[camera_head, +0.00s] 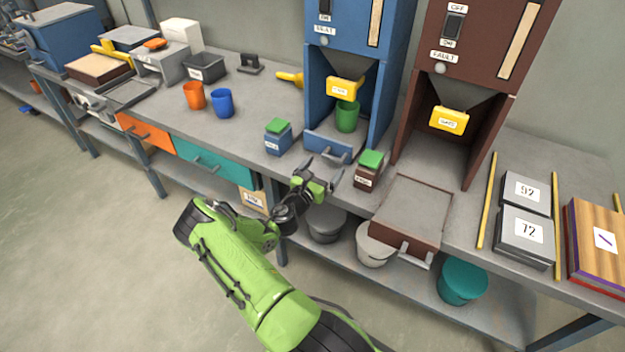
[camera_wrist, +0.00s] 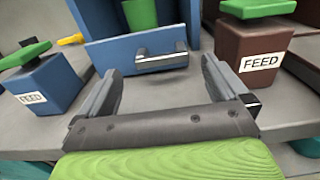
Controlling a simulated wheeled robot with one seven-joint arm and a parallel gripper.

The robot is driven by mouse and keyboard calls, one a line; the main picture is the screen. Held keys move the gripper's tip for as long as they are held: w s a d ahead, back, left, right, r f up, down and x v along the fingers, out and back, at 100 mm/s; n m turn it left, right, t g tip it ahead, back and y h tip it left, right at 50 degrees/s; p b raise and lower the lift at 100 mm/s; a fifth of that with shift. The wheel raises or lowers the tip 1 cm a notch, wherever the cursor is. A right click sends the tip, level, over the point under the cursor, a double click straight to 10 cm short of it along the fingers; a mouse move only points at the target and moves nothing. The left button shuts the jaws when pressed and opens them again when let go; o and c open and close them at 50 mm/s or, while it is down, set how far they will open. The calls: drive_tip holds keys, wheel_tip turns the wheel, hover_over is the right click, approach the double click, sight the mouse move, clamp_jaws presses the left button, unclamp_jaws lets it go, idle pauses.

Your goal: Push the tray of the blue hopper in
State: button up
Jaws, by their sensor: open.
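The blue hopper (camera_head: 360,35) stands at the back of the bench. Its blue tray front (camera_head: 322,148) with a grey handle sits at the hopper's base, close to the hopper opening. In the wrist view the tray front (camera_wrist: 105,58) and its handle (camera_wrist: 161,61) are straight ahead. A green cup (camera_head: 347,116) stands inside the hopper, behind the tray front. In the wrist view my gripper's fingers (camera_wrist: 160,92) are spread, apart from the handle.
A blue feed box (camera_head: 278,138) stands left of the tray and a brown feed box (camera_head: 368,170) right of it. The brown hopper's tray (camera_head: 412,210) sticks out over the bench edge. An orange cup (camera_head: 194,96) and a blue cup (camera_head: 222,103) stand further left.

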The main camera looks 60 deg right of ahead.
drive_tip(key=a+p, duration=0.1)
drive_tip(key=a, duration=0.7)
drive_tip(key=shift+s+a, duration=0.4)
drive_tip(key=shift+s, duration=0.05)
